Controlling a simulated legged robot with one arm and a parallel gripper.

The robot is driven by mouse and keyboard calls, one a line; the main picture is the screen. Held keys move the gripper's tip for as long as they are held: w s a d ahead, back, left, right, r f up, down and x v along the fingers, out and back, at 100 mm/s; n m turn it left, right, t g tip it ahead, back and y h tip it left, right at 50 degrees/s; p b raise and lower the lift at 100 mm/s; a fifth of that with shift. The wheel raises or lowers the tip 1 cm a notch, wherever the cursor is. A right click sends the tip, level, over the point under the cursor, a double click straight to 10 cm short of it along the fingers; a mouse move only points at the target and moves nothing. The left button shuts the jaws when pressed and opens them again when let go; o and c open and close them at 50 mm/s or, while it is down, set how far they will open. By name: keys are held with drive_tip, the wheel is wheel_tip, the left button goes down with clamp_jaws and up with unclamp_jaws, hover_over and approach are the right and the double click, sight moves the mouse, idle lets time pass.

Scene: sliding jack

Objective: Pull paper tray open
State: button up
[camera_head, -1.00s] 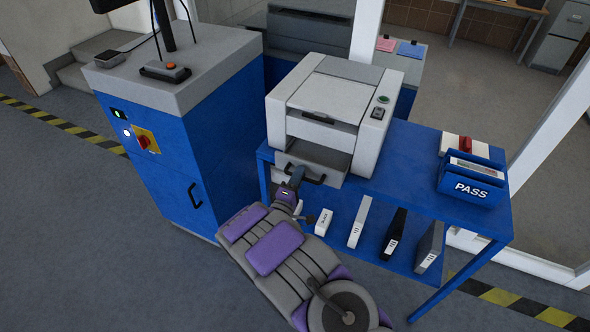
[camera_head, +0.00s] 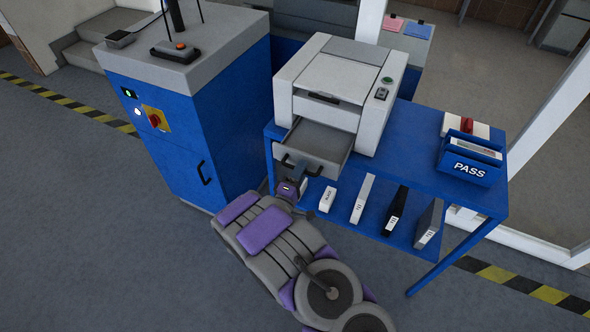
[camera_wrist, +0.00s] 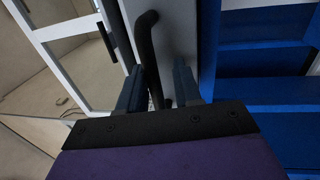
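The paper tray (camera_head: 318,143) is a grey drawer below the slot of the white printer (camera_head: 342,80). It stands partly open, sticking out from the printer's front. Its dark curved handle (camera_head: 302,167) is on the front face and also shows in the wrist view (camera_wrist: 147,45). My gripper (camera_head: 291,175) is at the handle's left part. In the wrist view, the two blue-grey fingers (camera_wrist: 158,75) stand apart on either side of the handle bar. A gap shows between the bar and the right finger. The fingertips are small and partly hidden in the head view.
The printer stands on a blue table (camera_head: 400,158), with several binders (camera_head: 361,199) on the shelf below. A blue PASS bin (camera_head: 470,160) is at the table's right. A blue cabinet (camera_head: 185,130) stands close on the left. Open floor (camera_head: 110,260) lies at lower left.

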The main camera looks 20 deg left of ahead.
drive_tip(key=shift+r, duration=0.2)
drive_tip(key=p+v, duration=0.1)
drive_tip(key=v, duration=1.6)
drive_tip(key=shift+s, duration=0.15)
drive_tip(key=shift+d, duration=0.2)
drive_tip(key=shift+a+f, duration=0.1)
drive_tip(key=shift+a, duration=0.05)
